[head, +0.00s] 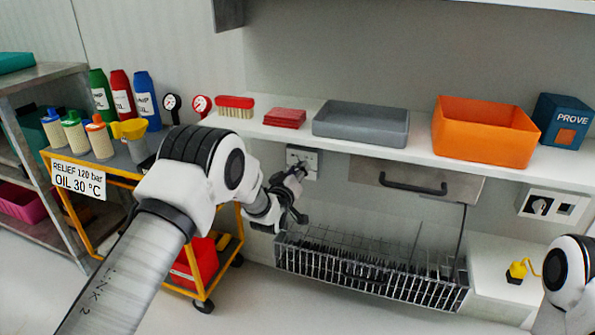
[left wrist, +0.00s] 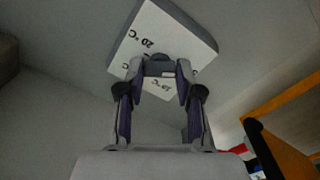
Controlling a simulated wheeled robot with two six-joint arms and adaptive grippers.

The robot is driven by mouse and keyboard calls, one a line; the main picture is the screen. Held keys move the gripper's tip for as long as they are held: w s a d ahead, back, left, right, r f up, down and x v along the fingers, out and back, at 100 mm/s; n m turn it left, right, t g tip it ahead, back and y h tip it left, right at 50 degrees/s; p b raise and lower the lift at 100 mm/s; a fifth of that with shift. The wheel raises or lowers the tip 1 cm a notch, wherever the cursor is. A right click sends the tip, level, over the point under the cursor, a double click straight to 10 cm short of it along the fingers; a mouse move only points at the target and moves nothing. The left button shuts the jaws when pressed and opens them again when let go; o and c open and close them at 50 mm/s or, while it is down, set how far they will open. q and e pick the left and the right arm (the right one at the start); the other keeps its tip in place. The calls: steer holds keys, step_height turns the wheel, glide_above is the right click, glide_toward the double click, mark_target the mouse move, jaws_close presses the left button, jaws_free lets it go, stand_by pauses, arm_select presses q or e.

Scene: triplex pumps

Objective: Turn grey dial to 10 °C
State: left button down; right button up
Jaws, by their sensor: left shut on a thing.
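The dial plate (head: 302,155), a pale square with a grey edge, is on the wall under the shelf. It also shows in the left wrist view (left wrist: 180,28), tilted, with temperature marks that look like "20 °C" in places; not all are readable. The grey dial (left wrist: 159,68) sits at the plate's lower part there, between my fingertips. My left gripper (head: 298,170) is at the plate, and in the left wrist view its two fingers (left wrist: 160,75) are closed on the dial from both sides. The dial's pointer cannot be made out. My right gripper is out of view.
A wire basket (head: 370,272) hangs below my left gripper. A drawer with a dark handle (head: 412,186) is to the right. The shelf holds a grey tray (head: 361,123) and an orange bin (head: 484,131). A sign (head: 77,180) on the yellow cart reads "RELIEF 120 bar, OIL 30 °C".

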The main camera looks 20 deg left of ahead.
arm_select(q)
steer(key=m+p, duration=0.6)
steer(key=m, duration=1.2)
steer(key=shift+m, duration=0.3)
stand_by(0.4)
steer(key=c, duration=0.8)
jaws_free()
steer(key=shift+o, duration=0.2)
